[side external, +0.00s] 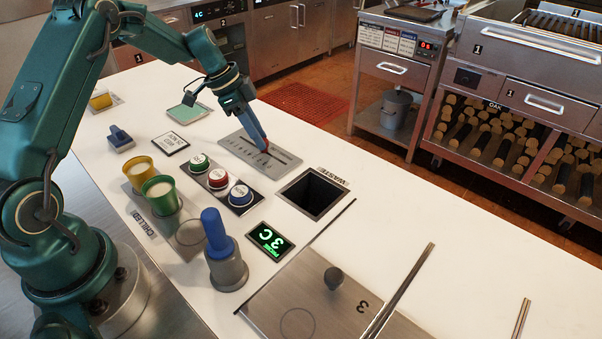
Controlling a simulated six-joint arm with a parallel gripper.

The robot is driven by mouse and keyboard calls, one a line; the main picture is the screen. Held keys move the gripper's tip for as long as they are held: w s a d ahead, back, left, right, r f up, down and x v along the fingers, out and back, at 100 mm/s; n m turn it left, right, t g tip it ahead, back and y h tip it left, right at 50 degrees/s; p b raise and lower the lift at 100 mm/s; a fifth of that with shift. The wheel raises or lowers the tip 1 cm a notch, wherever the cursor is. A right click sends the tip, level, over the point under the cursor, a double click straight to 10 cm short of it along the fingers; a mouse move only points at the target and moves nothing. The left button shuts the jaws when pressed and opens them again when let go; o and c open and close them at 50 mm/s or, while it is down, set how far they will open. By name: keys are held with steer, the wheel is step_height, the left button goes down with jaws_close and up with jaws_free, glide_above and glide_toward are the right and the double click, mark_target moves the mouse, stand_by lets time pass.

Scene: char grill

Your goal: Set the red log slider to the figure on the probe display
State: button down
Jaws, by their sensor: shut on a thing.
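The log slider plate (237,141) is a grey metal panel with a dark slot and a row of marks too small to read. My gripper (265,148) points down at the plate, its blue fingers shut on the red slider knob, which is mostly hidden between them. The knob is in the slot, right of the plate's middle. The probe display (268,238) is a black square set in the counter with glowing green characters. They look like a 3 and a C, and the panel appears turned relative to this view.
A square waste opening (312,193) lies right of the plate. Green, red and blue buttons (218,179) stand in front of it. Yellow (140,170) and green (161,194) cups and a blue-handled tool (222,250) stand nearer. A lid (305,300) with a black knob lies at front right.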

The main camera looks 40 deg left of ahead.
mark_target(251, 152)
steer(key=c, duration=0.6)
jaws_free()
steer(key=shift+c, duration=0.2)
steer(key=shift+v, duration=2.65)
